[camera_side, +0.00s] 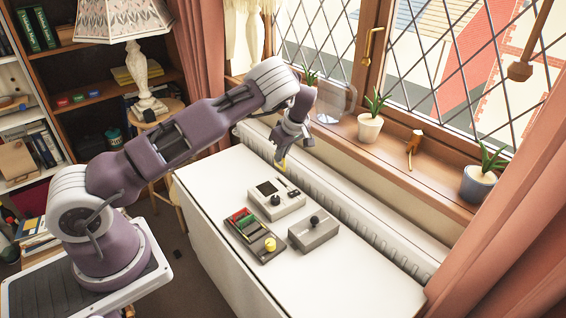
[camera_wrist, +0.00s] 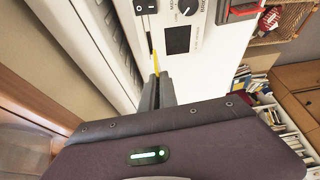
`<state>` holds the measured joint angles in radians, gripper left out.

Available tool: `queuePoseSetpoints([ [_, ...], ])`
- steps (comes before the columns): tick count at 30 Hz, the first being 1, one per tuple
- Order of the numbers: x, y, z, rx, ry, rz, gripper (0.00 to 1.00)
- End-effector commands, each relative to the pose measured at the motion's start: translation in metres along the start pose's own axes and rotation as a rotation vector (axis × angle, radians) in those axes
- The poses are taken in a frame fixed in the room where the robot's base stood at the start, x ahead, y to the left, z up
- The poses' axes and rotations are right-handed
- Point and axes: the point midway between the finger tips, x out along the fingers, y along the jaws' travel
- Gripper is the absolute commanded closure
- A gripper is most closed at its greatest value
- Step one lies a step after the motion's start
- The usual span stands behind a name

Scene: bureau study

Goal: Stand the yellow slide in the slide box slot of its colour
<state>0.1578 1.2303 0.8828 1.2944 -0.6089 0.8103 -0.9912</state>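My gripper (camera_side: 284,152) is over the far part of the white table, behind the pale device with the dark screen. Its fingers are closed on the thin yellow slide (camera_side: 281,163), which sticks out below the fingertips, clear of the box. In the wrist view the yellow slide (camera_wrist: 155,64) shows as a narrow strip, nearly edge-on, beyond the grey fingers (camera_wrist: 158,90).
The pale device (camera_side: 283,208) with a screen and black knob stands between my gripper and the slide box. A grey box (camera_side: 318,238) with a black knob stands right of the slide box. A radiator (camera_side: 345,205) and windowsill run behind the table (camera_side: 365,285). Its right part is clear.

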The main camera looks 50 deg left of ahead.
Motion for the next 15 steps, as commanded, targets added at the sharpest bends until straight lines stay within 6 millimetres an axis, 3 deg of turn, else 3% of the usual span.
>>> queuePoseSetpoints([
  [8, 0.006, -0.082, 0.040, -0.659, 0.000, -0.282, 1.00],
  [12, 0.001, -0.133, 0.068, -1.074, -0.001, -0.456, 1.00],
  [15, -0.005, -0.158, 0.083, -1.283, -0.002, -0.540, 1.00],
])
